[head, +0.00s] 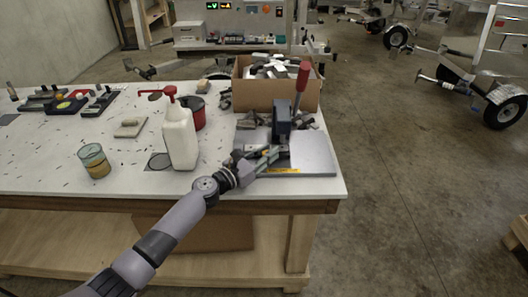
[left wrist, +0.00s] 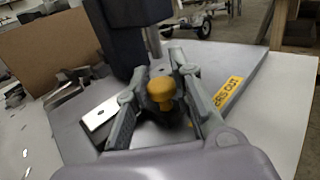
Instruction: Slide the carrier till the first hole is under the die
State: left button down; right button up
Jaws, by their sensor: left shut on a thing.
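A dark blue press (head: 282,120) with a red-handled lever (head: 302,77) stands on a grey metal plate (head: 314,153) at the table's right end. Its dark body (left wrist: 118,35) also fills the top of the left wrist view. My left gripper (head: 268,158) is low at the press front. In the left wrist view its fingers (left wrist: 160,92) are shut around a yellow knob (left wrist: 161,88). A bright metal strip (left wrist: 97,116), seemingly part of the carrier, sticks out left of the fingers, with a small dark mark on it. The die and the first hole cannot be made out.
A white bottle with a red pump (head: 180,138) stands close left of my arm. A glass (head: 94,160) is farther left. A cardboard box of metal parts (head: 288,90) stands behind the press. A yellow label (left wrist: 227,92) lies on the plate's front edge.

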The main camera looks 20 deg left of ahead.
pick_arm(q)
jog(key=c, duration=1.4)
grip_release()
jog(key=shift+c, duration=0.2)
jog(key=v, duration=1.2)
jog(key=shift+r, duration=0.1)
jog(key=shift+d, duration=0.1)
